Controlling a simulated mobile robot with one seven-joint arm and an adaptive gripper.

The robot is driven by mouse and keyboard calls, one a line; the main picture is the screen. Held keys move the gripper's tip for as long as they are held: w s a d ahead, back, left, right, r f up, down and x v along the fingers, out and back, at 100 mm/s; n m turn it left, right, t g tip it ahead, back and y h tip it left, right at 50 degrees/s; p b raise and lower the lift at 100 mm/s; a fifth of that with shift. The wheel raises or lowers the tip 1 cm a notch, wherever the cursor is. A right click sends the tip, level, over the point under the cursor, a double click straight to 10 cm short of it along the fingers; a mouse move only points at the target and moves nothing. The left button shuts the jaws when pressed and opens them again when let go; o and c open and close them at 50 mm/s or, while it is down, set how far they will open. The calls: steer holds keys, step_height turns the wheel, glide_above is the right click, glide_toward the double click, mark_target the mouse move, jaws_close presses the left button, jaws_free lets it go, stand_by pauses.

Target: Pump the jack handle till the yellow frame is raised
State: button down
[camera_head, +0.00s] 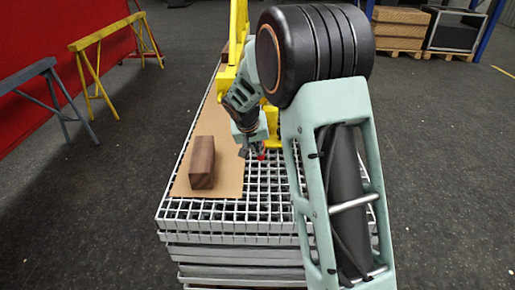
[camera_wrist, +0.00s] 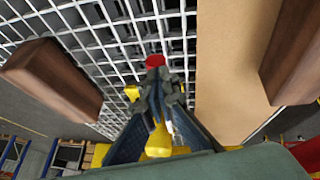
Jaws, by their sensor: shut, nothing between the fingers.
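The yellow frame (camera_head: 238,32) rises at the top middle of the head view, partly hidden behind my arm. My gripper (camera_head: 256,153) is low over the metal grating, right of the cardboard sheet. In the wrist view its fingertips (camera_wrist: 157,82) are together and empty. A small red tip (camera_head: 261,156), perhaps the end of the jack handle, shows right at the fingertips; in the wrist view it appears just beyond them (camera_wrist: 155,60). I cannot tell whether they touch. The rest of the jack is hidden, and I cannot tell how high the frame stands.
A stack of metal gratings (camera_head: 240,226) carries a cardboard sheet (camera_head: 228,177) with a dark wooden block (camera_head: 202,164). The wrist view shows wooden blocks at left (camera_wrist: 50,82) and right (camera_wrist: 296,60). Yellow (camera_head: 92,70) and grey (camera_head: 45,85) trestles stand at left. Floor right is clear.

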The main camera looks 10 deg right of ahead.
steer(key=s+a+r+p, duration=0.2)
steer(key=s+a+r, duration=0.1)
steer(key=s+r, duration=0.5)
steer(key=shift+a+r+p, duration=0.35)
steer(key=shift+r+p, duration=0.05)
steer(key=shift+r, duration=0.2)
